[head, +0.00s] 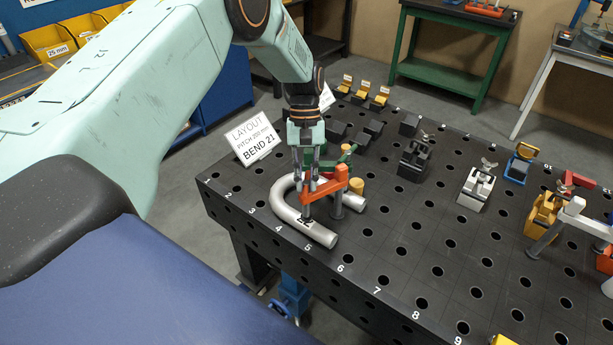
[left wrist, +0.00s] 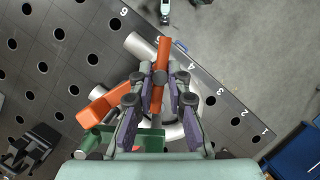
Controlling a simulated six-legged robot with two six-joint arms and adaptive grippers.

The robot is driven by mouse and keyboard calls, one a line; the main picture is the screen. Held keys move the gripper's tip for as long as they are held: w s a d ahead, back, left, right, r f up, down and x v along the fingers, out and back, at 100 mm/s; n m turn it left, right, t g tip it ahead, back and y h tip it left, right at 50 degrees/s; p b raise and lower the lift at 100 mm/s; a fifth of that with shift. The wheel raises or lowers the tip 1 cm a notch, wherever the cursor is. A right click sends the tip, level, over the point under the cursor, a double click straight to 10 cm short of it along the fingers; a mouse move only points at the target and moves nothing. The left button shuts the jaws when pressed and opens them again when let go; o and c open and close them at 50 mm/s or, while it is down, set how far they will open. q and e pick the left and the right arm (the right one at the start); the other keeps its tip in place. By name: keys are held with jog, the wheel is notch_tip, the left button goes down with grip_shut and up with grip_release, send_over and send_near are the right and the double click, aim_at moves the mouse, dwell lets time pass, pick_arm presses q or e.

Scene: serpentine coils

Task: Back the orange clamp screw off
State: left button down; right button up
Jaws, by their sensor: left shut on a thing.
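The orange clamp (head: 328,186) stands on the black perforated table, its arm reaching over a silver U-shaped pipe (head: 288,205). My left gripper (head: 309,184) points down at the clamp from above. The fingers partly hide the clamp and pipe. My right gripper is not in view.
A white layout sign (head: 253,140) stands at the table's left edge. Dark blocks and a black clamp (head: 414,158) stand farther right. The near right tabletop is mostly clear.

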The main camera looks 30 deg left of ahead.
pick_arm(q)
jog(key=shift+w+r, duration=0.15)
jog(key=c, duration=1.3)
grip_release()
jog(key=v, duration=1.1)
jog(key=shift+a+r, duration=0.2)
jog(key=shift+r, duration=0.2)
